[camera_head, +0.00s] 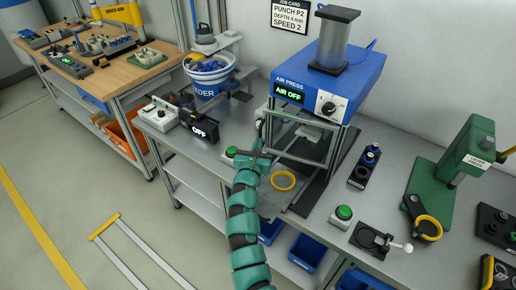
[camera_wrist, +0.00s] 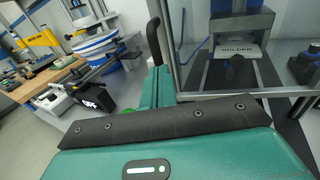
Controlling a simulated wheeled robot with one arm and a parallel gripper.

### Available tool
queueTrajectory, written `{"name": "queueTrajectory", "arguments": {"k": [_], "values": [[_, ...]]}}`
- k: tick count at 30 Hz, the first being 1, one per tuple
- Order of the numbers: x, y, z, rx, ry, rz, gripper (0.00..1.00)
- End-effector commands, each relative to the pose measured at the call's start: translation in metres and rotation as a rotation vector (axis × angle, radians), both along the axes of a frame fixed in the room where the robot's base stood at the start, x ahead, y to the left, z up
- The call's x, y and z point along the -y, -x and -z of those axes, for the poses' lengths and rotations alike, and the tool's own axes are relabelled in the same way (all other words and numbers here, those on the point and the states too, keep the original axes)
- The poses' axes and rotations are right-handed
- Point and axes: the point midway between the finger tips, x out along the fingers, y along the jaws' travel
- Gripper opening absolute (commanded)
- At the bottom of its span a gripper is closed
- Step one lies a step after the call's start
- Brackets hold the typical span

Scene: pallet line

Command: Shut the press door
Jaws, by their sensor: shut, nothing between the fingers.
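The air press (camera_head: 325,75) has a blue top, a black dial and a green display reading AIR OFF. Its door (camera_head: 301,157) is a clear pane in a grey frame at the press front; how far it stands ajar I cannot tell. My gripper (camera_head: 260,154) is shut and empty, close to the lower left of the door. Whether it touches the door or handle is unclear. Behind the frame, the holder (camera_wrist: 241,50) shows inside the press.
A green button (camera_head: 343,212) and a yellow ring (camera_head: 283,181) are on the bench in front. A green arbor press (camera_head: 452,165) stands at right. A striped bucket (camera_head: 209,75) and a black display box (camera_head: 205,130) stand left.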

Motion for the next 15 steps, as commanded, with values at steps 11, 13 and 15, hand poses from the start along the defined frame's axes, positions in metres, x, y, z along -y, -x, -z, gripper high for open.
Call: {"name": "queueTrajectory", "arguments": {"k": [11,13,15], "values": [[0.003,-0.019,0.011,-0.003,-0.003,0.072,0.0],[0.003,-0.023,0.01,-0.001,-0.004,0.082,0.0],[0.003,-0.026,0.009,-0.001,-0.002,0.092,0.0]]}}
